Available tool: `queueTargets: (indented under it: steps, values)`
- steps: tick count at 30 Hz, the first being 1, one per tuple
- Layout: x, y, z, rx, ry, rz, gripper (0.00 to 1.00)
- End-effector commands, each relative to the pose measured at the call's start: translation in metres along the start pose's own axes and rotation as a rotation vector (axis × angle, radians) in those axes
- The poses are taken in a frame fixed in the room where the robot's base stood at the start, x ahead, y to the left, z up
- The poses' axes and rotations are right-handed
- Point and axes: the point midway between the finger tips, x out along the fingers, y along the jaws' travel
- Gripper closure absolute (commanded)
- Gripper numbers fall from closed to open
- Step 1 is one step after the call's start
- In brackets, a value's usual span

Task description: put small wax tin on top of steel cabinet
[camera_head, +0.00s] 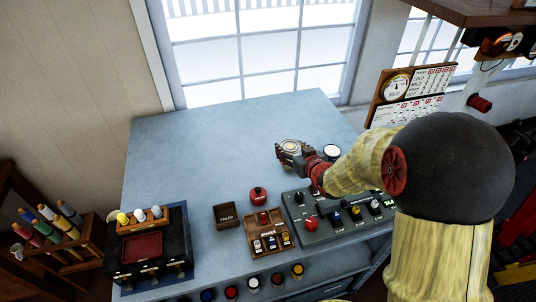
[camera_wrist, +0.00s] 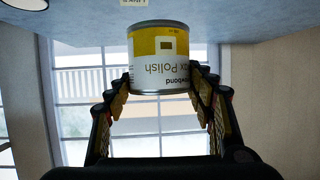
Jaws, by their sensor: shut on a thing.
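My gripper (camera_head: 287,151) is shut on a small wax tin (camera_wrist: 160,62), its fingers on either side. The tin has a yellow and white label reading "Polish", upside down in the wrist view. In the head view the tin's pale round lid (camera_head: 292,145) shows at the gripper's end. My gripper and the tin are over the back right part of a broad blue-grey top (camera_head: 190,160), which looks like the steel cabinet's, with drawer fronts below its front edge. I cannot tell whether the tin touches this surface.
A white-topped round container (camera_head: 331,151) stands just right of the tin. A grey switch panel (camera_head: 335,222), a wooden tray of switches (camera_head: 267,233), a red knob (camera_head: 258,196) and a small dark box (camera_head: 227,215) lie nearer the front. The back left is clear.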

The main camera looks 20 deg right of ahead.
Motion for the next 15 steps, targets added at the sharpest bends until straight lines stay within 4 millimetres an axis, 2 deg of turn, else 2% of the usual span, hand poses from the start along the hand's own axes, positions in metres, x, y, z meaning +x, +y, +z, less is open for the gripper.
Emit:
queueTargets:
  steps: [1,9,15]
  values:
    - [0.012,-0.011,0.004,-0.002,0.000,-0.007,0.81]
    - [0.063,-0.051,0.012,-0.001,-0.002,-0.005,0.81]
    - [0.093,-0.067,0.036,-0.001,-0.002,-0.003,0.81]
